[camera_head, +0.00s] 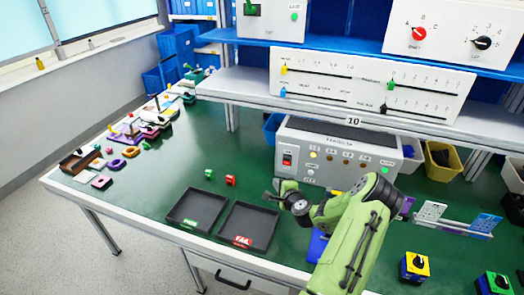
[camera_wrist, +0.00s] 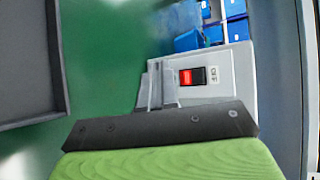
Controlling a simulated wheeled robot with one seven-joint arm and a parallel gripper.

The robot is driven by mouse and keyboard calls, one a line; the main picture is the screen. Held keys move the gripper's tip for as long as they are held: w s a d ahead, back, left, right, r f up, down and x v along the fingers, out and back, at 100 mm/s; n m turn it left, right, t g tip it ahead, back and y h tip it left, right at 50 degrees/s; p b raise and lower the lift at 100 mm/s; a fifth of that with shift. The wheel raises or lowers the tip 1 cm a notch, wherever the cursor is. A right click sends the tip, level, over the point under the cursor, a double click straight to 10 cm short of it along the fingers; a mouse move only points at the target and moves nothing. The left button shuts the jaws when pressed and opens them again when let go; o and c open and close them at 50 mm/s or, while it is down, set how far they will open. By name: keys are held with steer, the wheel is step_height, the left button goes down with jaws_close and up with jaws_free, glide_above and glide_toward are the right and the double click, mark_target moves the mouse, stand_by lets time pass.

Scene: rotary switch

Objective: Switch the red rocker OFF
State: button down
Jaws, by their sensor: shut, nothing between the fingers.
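The red rocker (camera_head: 287,160) is at the left end of the front panel of a light grey box (camera_head: 340,148) on the green bench. In the wrist view, the rocker (camera_wrist: 193,77) shows a bright red part and a dark part beside it, with small lettering next to it. I cannot read its ON or OFF position for certain. My gripper (camera_head: 272,192) is in front of and below the left end of the box. In the wrist view, my gripper's fingers (camera_wrist: 153,88) are together and empty, beside the rocker; I cannot tell whether they touch the panel.
Two dark trays, one marked PASS (camera_head: 196,209) and one marked FAIL (camera_head: 247,226), lie left of my arm. Small red and green pieces (camera_head: 229,180) lie behind them. Slider panels (camera_head: 370,82) stand above the box. The left middle of the bench is clear.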

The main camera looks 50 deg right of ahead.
mark_target(287, 164)
steer(key=shift+w+d+r, duration=0.2)
steer(key=shift+w+d, duration=0.35)
steer(key=shift+d, duration=0.85)
steer(key=shift+w+d+r, duration=0.15)
steer(key=shift+w+d, duration=0.35)
steer(key=shift+d, duration=0.85)
steer(key=shift+w+d+r, duration=0.2)
steer(key=shift+w+d, duration=0.35)
steer(key=shift+d, duration=0.85)
steer(key=shift+w+d+b, duration=0.2)
steer(key=shift+d+b, duration=0.1)
steer(key=shift+d, duration=0.05)
steer(key=shift+w+d+r, duration=0.1)
steer(key=shift+w+d, duration=0.05)
steer(key=shift+d, duration=0.15)
steer(key=shift+a, duration=0.1)
steer(key=shift+s+a, duration=0.35)
steer(key=shift+a, duration=0.25)
